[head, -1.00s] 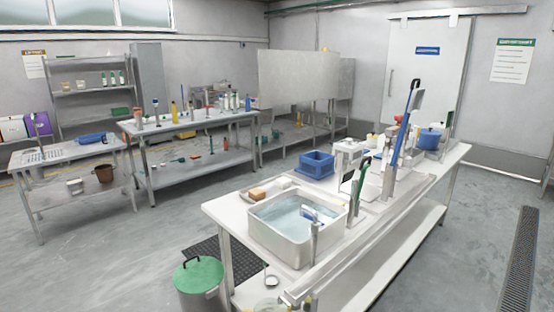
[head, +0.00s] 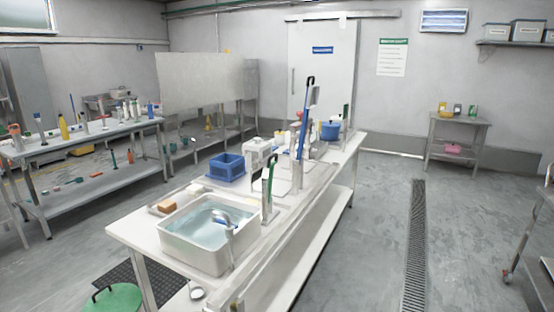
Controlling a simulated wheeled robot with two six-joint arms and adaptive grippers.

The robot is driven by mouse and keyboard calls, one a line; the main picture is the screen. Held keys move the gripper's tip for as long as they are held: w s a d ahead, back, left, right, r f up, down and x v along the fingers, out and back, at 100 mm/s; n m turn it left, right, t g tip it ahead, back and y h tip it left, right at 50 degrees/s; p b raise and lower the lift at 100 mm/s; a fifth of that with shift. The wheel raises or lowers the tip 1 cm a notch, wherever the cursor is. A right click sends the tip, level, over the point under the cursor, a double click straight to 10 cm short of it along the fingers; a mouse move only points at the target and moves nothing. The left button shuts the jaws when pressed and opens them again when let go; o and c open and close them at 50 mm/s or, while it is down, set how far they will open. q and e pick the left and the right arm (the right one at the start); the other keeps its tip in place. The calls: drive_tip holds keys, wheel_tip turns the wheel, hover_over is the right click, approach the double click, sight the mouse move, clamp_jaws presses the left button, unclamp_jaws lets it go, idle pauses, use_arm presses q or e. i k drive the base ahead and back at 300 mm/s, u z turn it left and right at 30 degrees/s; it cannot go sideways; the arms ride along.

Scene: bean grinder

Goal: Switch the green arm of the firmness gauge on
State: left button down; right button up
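I cannot make out a firmness gauge for certain. On the white bench (head: 130,236) in the middle, a slim upright green piece (head: 270,172) stands just behind the water basin. It may be the green arm, but it is too small to tell, and no on or off position can be read. A white box-like device (head: 257,153) stands behind it, next to a blue crate (head: 227,168). Neither of my grippers shows in the head view.
A white basin of water (head: 190,252) sits at the bench's near end, with a tall blue-handled tool (head: 303,120) farther back. A green-lidded bin (head: 113,299) stands at lower left. A steel table (head: 90,137) is at left. Open floor with a drain grate (head: 415,245) lies to the right.

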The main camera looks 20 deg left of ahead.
sight(270, 165)
drive_tip(key=i, duration=1.3)
drive_tip(key=z, duration=0.35)
